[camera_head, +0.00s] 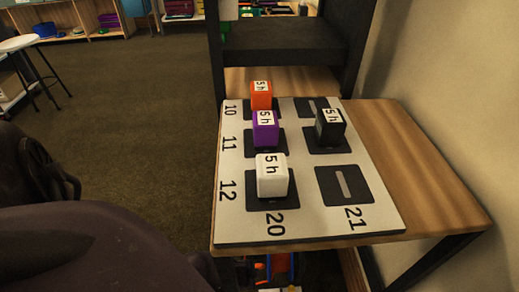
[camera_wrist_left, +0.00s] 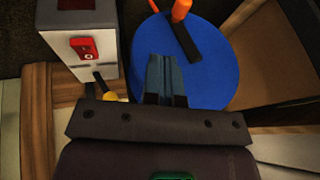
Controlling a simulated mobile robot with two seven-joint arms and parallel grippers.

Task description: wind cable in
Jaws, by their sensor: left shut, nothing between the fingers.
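In the left wrist view a round blue disc (camera_wrist_left: 218,68), which looks like a cable reel, carries a dark crank bar (camera_wrist_left: 186,42) with an orange handle (camera_wrist_left: 180,11) at the top. My left gripper (camera_wrist_left: 164,62) is shut and empty; its fingers appear in front of the disc, below the crank. I cannot tell whether they touch it. A small orange piece shows at the top edge; whether it is cable is unclear. In the head view blue and orange parts (camera_head: 278,268) show under the table's front edge, mostly hidden. My right gripper is not in view.
In the left wrist view a pale box (camera_wrist_left: 85,50) with a red switch (camera_wrist_left: 84,48) stands left of the disc, near a yellow piece (camera_wrist_left: 110,96). In the head view a wooden table (camera_head: 435,190) bears a numbered board (camera_head: 330,225) with several labelled blocks.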

